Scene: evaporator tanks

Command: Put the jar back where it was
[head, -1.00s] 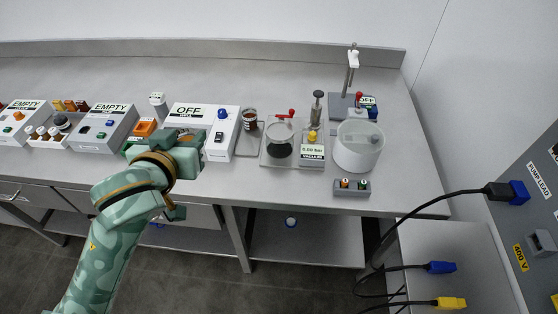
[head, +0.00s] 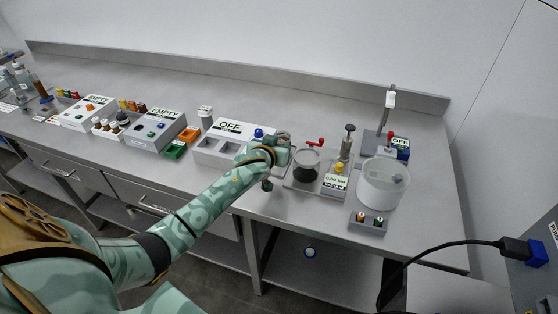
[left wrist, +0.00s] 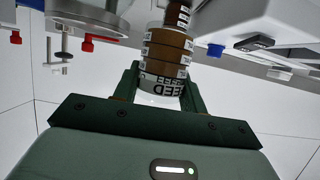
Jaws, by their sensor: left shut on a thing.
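The jar (left wrist: 166,68) shows in the left wrist view as a brown-filled cylinder with white bands and a label reading FEED. My left gripper (left wrist: 160,88) has its green fingers on both sides of the jar's near end and is shut on it. In the head view the left gripper (head: 281,152) is at the bench, between the white OFF mill box (head: 232,130) and the vacuum station with its round glass vessel (head: 306,164). The gripper mostly hides the jar there, and I cannot tell whether the jar touches its stand. My right gripper is not in view.
A clear round tub (head: 383,184) and a small button box (head: 368,221) stand on the right. A vacuum gauge block (head: 335,180) is beside the vessel. Two EMPTY boxes (head: 158,130) stand left of the mill. The bench's back strip is clear.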

